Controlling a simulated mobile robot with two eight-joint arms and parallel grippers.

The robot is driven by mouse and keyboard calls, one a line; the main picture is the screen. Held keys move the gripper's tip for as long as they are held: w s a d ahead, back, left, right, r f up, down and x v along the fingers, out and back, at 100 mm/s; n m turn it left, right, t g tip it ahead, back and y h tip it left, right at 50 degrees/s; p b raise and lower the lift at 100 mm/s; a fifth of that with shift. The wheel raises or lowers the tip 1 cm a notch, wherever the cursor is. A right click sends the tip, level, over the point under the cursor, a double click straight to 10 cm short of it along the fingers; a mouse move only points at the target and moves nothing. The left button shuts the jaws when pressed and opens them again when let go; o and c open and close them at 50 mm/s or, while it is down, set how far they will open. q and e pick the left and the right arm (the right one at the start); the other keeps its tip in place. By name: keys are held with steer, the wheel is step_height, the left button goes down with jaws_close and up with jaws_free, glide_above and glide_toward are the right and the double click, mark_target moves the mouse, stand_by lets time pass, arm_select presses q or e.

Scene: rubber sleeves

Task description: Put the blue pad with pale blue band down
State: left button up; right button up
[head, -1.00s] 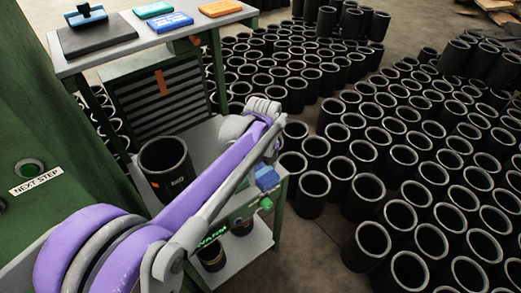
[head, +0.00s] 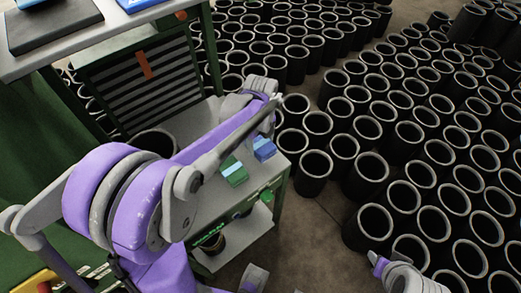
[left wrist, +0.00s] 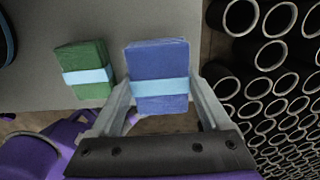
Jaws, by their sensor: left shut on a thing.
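The blue pad with pale blue band (left wrist: 158,62) is between the fingers of my left gripper (left wrist: 159,88) in the left wrist view. The gripper is shut on it. In the head view the blue pad (head: 264,149) shows at the right side of the grey bench top (head: 206,204); I cannot tell whether it touches the top. My arm hides most of that gripper there. A green pad with a pale blue band (left wrist: 85,70) lies left of the blue pad; it also shows in the head view (head: 234,173).
A black sleeve (head: 156,137) on the bench is mostly hidden by my arm. Many black sleeves (head: 313,170) stand on the floor to the right of the bench. An upper table (head: 110,38) with a dark slab (head: 55,25) stands at the back left.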

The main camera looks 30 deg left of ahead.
mark_target(261, 151)
arm_select(q)
steer(key=shift+f, duration=2)
steer(key=shift+f+b, duration=0.1)
steer(key=shift+b, duration=0.2)
steer(key=o, duration=1.2)
steer(key=shift+c, duration=0.2)
steer(key=shift+w, duration=0.1)
